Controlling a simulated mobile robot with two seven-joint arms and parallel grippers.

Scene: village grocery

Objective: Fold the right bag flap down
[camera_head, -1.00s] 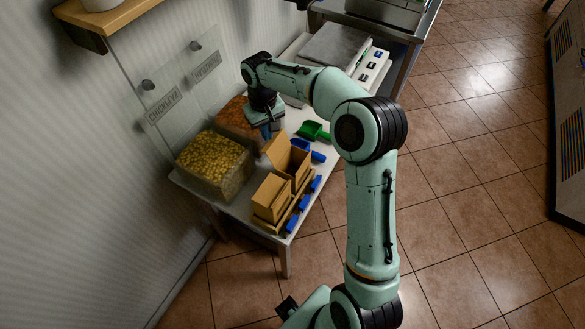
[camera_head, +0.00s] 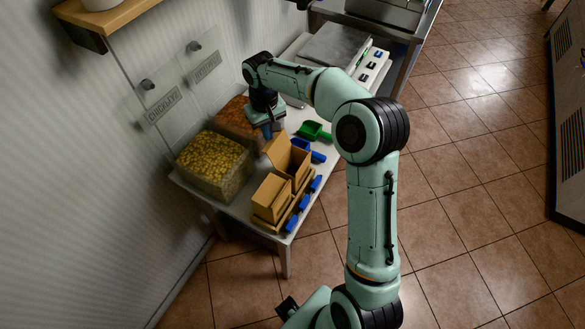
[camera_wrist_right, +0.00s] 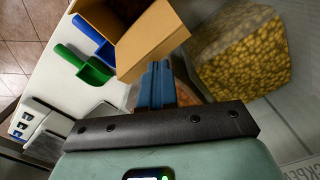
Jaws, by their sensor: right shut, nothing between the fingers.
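Two brown cardboard-like bags stand side by side on the table. The right bag (camera_head: 293,160) is open at the top, and its flap (camera_head: 275,148) stands up on the side towards my right gripper (camera_head: 267,132). The left bag (camera_head: 270,194) looks covered at the top. My right gripper is shut and empty, pointing down just beyond the raised flap. In the wrist view its blue fingers (camera_wrist_right: 157,85) are close to the brown flap (camera_wrist_right: 150,42); I cannot tell whether they touch. My left gripper is not in view.
A clear bin of yellow chickpeas (camera_head: 215,165) and a bin of orange lentils (camera_head: 240,122) stand along the wall. A green scoop (camera_head: 314,131) and a blue scoop (camera_wrist_right: 80,30) lie by the right bag. Blue clips (camera_head: 304,202) line the table's front edge.

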